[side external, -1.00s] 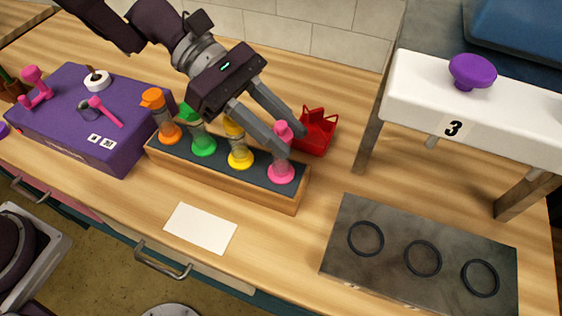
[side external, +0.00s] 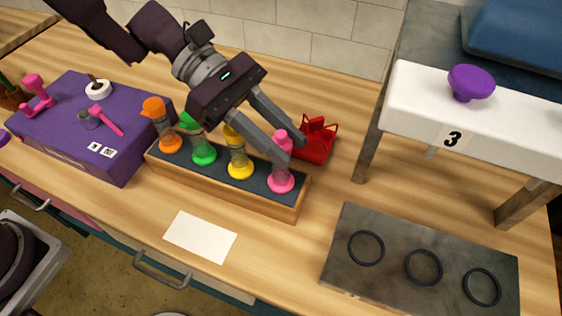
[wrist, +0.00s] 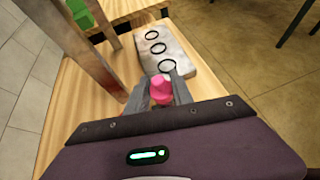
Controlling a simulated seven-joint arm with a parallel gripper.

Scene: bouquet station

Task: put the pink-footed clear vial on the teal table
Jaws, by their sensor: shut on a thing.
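The clear vial with a pink foot (side external: 281,183) and a pink top (side external: 281,137) stands upright in the right end of the wooden rack (side external: 265,204). My gripper (side external: 289,151) is shut on the vial's upper part, above the foot. In the wrist view the pink top (wrist: 161,88) shows between the fingertips of my gripper (wrist: 161,100). A dark grey-teal surface (side external: 424,42) lies behind the white shelf at the upper right; I cannot tell if it is the teal table.
Orange (side external: 171,144), green (side external: 204,153) and yellow (side external: 240,170) footed vials stand left in the rack. A red carrier (side external: 316,142) is close behind the gripper. The white shelf (side external: 405,115) and the ringed grey plate (side external: 395,268) are at right. The front counter holds a white card (side external: 200,237).

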